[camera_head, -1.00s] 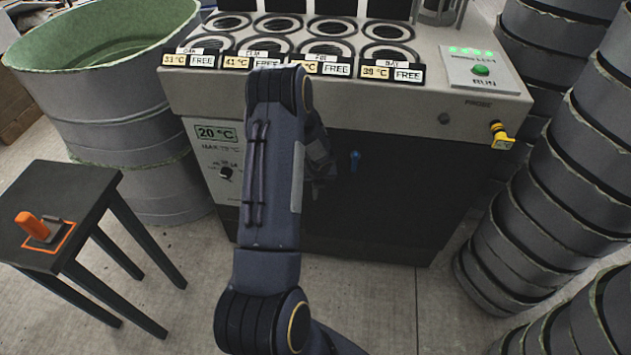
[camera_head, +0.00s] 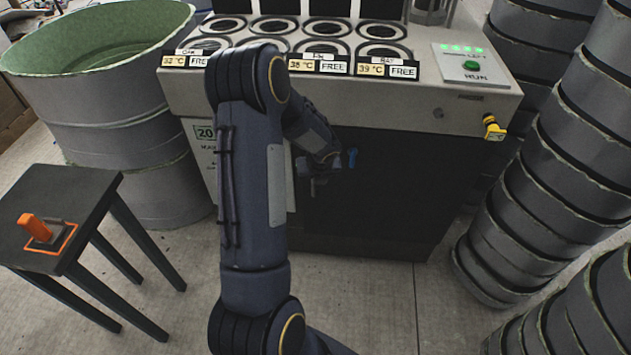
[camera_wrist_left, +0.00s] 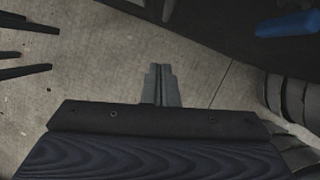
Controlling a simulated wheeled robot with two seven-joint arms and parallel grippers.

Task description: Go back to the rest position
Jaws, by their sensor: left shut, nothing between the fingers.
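My left arm rises across the middle of the head view and bends down at its top. My left gripper (camera_head: 313,188) hangs in front of the machine's dark front, to the left of a blue knob (camera_head: 352,158), and looks small and dark there. In the left wrist view the gripper's two fingers (camera_wrist_left: 161,82) are together with nothing between them, over bare concrete floor. My right gripper is in neither view.
A heated machine (camera_head: 400,108) with several round wells stands ahead. A large green-rimmed tub (camera_head: 110,95) is at the left. A dark stool (camera_head: 85,190) holds an orange-handled tool (camera_head: 38,228). Stacked grey moulds (camera_head: 570,165) crowd the right. Floor between is clear.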

